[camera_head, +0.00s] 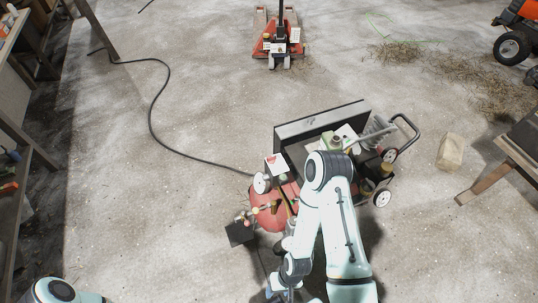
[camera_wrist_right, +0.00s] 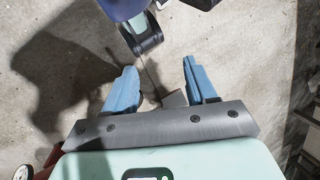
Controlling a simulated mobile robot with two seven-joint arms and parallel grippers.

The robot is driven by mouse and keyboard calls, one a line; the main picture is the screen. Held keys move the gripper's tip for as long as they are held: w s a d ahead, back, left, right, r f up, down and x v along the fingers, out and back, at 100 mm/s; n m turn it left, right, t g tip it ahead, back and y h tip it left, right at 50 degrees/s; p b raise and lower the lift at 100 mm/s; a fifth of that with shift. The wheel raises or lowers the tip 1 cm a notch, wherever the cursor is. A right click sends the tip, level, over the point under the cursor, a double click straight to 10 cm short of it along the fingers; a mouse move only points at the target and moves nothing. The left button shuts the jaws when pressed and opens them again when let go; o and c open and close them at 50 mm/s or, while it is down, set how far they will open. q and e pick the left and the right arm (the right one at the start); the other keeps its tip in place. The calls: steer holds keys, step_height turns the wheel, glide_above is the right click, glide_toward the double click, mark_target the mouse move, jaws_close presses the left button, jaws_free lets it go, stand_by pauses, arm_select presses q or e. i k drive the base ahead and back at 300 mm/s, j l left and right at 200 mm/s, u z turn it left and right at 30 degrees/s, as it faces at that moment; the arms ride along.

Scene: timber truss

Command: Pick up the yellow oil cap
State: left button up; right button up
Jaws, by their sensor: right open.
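I cannot make out a yellow oil cap with certainty. A small yellowish part (camera_head: 386,168) shows on the right side of the machine in the head view, too small to identify. The machine has a red tank (camera_head: 268,218) and stands mid-floor, partly hidden by my right arm. My right gripper (camera_head: 281,294) is low in the head view, in front of the red tank and apart from the yellowish part. In the right wrist view the gripper's blue fingers (camera_wrist_right: 159,66) are spread with nothing between them. My left gripper is out of view; only part of that arm shows at bottom left.
A black cable (camera_head: 152,115) runs over the concrete floor to the machine. A red pallet jack (camera_head: 277,48) stands at the back. A pale block (camera_head: 451,152) and a wooden-legged table (camera_head: 487,183) are at right. A bench lines the left edge. The left floor is mostly clear.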

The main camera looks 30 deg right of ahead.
mark_target(386, 167)
steer(key=z, duration=2.3)
steer(key=u, duration=0.8)
steer(key=i+l+u, duration=0.1)
steer(key=l+u, duration=0.15)
steer(key=u, duration=0.15)
steer(key=i+l+u, duration=0.1)
steer(key=l+u, duration=0.15)
steer(key=u, duration=0.15)
steer(key=l+u, duration=0.4)
steer(key=k+l+u, duration=0.1)
steer(key=l+u, duration=0.4)
steer(key=l, duration=0.45)
